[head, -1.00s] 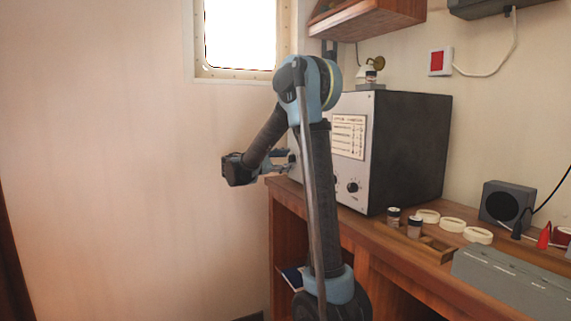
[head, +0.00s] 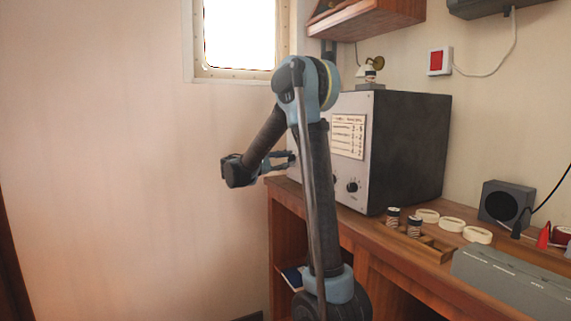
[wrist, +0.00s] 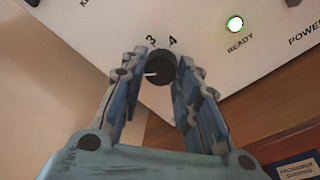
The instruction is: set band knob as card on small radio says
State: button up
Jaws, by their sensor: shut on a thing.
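A black knob (wrist: 160,67) with a white pointer mark sits on a pale panel in the wrist view. The digits 3 and 4 show above it, and the mark points left. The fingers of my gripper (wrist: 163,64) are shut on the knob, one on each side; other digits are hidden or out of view. In the head view my gripper (head: 290,160) is at the left part of the white-fronted cabinet (head: 378,104), where my arm hides the knob. A printed card (head: 347,137) is on that front; its writing is too small to read surely.
A second black knob (head: 352,186) is lower right on the front. A green-white READY light (wrist: 235,23) glows on the panel. Jars (head: 414,227), white rings (head: 452,224), a grey speaker box (head: 508,202) and a long grey unit (head: 515,283) stand on the wooden desk.

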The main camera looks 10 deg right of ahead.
jog(key=m, duration=0.6)
jog(key=shift+f+h, duration=0.1)
jog(key=shift+h, duration=0.3)
jog(key=shift+m, duration=0.3)
jog(key=o, duration=1.1)
jog(key=shift+c, duration=0.2)
jog(key=shift+a, duration=0.1)
jog(key=v, duration=1.2)
jog(key=shift+w, duration=0.1)
